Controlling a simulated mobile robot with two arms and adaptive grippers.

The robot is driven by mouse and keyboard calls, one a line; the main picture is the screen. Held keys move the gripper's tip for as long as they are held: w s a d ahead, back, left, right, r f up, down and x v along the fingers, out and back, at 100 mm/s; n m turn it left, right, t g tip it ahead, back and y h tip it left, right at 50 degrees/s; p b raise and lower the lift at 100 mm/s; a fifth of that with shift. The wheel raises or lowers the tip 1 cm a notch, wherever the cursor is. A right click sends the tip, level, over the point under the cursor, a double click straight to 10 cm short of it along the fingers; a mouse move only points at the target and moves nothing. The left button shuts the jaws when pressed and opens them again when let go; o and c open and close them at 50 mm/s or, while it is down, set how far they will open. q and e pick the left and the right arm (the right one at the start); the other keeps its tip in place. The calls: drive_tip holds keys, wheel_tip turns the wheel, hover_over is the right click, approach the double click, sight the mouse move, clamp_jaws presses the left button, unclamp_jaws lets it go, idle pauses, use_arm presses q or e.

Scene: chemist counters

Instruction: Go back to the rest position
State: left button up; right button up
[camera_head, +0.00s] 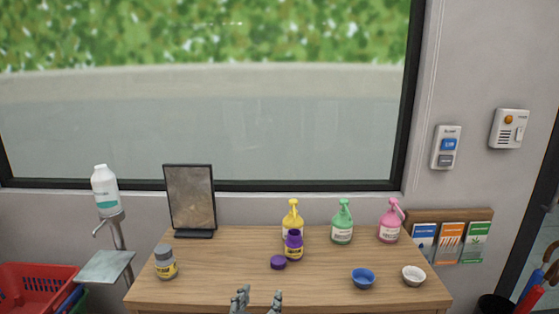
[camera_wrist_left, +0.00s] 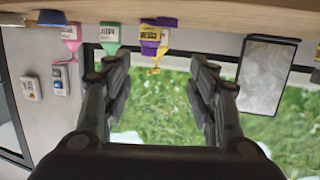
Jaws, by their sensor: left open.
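My left gripper (camera_head: 257,301) shows at the bottom edge of the head view, in front of the wooden counter (camera_head: 230,275). Its two fingers are apart with nothing between them. The left wrist view is upside down and shows the same open gripper (camera_wrist_left: 158,75), with the counter edge (camera_wrist_left: 220,12) along the top. The gripper is apart from the bottles. My right gripper is in neither view.
On the counter stand a purple bottle (camera_head: 294,250), a purple cap (camera_head: 278,262), yellow (camera_head: 292,211), green (camera_head: 342,227) and pink (camera_head: 389,228) pump bottles, blue (camera_head: 362,280) and white (camera_head: 413,276) bowls, a grey-capped jar (camera_head: 165,267) and a dark-framed panel (camera_head: 190,198). The counter's left-centre is clear.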

use_arm(q)
drive_tip(key=s+a+f+n+g+y, duration=0.1)
drive_tip(key=s+a+f+g+y, duration=0.1)
drive_tip(key=s+a+f+g, duration=0.4)
drive_tip(key=s+a+f+g+y, duration=0.1)
drive_tip(key=s+a+f+g, duration=0.1)
drive_tip(key=s+a+f, duration=0.65)
drive_tip(key=s+a+f+g, duration=0.1)
drive_tip(key=s+f+g, duration=0.2)
drive_tip(key=s, duration=1.3)
drive_tip(key=s+f+g, duration=0.2)
drive_tip(key=s+f, duration=0.1)
drive_tip(key=f, duration=2.5)
drive_tip(key=s+a+f+g, duration=0.1)
drive_tip(key=s+a+f, duration=0.2)
drive_tip(key=s+f, duration=1.1)
drive_tip(key=shift+s+a+f+m+y, duration=0.25)
drive_tip(key=shift+s+m+y, duration=0.15)
drive_tip(key=shift+s, duration=0.7)
